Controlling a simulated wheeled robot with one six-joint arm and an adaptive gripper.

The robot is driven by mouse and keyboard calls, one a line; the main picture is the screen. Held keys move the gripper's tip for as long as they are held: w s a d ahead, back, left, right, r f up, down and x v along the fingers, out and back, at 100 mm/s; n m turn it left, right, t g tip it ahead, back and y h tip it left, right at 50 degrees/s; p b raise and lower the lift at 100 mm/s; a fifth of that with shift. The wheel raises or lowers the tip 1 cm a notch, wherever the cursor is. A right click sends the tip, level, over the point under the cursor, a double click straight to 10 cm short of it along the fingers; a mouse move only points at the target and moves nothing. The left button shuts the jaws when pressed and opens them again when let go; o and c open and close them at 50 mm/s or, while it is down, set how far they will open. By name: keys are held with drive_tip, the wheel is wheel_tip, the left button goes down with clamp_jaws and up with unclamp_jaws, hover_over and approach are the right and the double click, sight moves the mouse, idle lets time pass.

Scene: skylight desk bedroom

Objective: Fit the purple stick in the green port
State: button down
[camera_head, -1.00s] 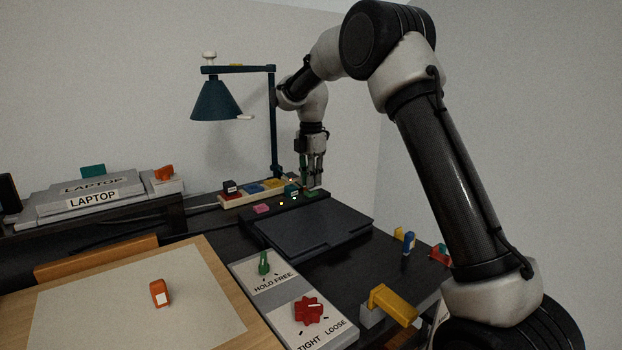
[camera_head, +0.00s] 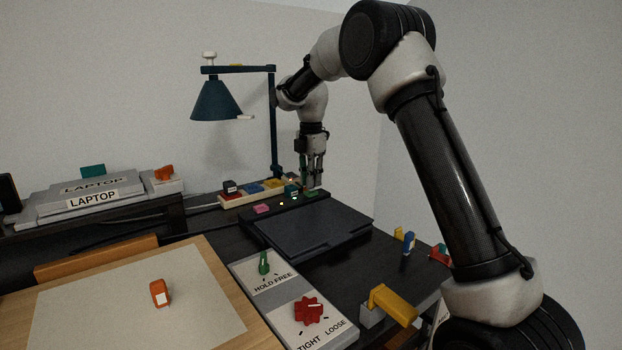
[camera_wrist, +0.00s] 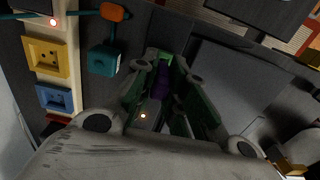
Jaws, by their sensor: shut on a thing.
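My gripper (camera_head: 313,184) points down over the dark raised strip at the back of the desk. It also shows in the wrist view (camera_wrist: 167,78), with its fingers closed around the purple stick (camera_wrist: 161,86). The stick is mostly hidden between the fingers. The green port (camera_wrist: 165,58) shows just beyond the fingertips, and it is a small green patch (camera_head: 311,194) below the gripper in the head view. The stick's end looks close to the port, but I cannot tell whether it is inside it or touching.
A teal block (camera_wrist: 103,62) with an orange-tipped cable stands left of the fingers. A pale power strip with yellow (camera_wrist: 45,57) and blue (camera_wrist: 55,98) sockets lies farther left. The desk lamp (camera_head: 217,100) stands close to my arm. A dark flat panel (camera_head: 312,230) lies in front.

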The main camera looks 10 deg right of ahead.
drive_tip(key=shift+f, duration=0.5)
drive_tip(key=c, duration=1.4)
unclamp_jaws()
drive_tip(key=shift+o, duration=0.2)
wheel_tip(320, 180, up, 12)
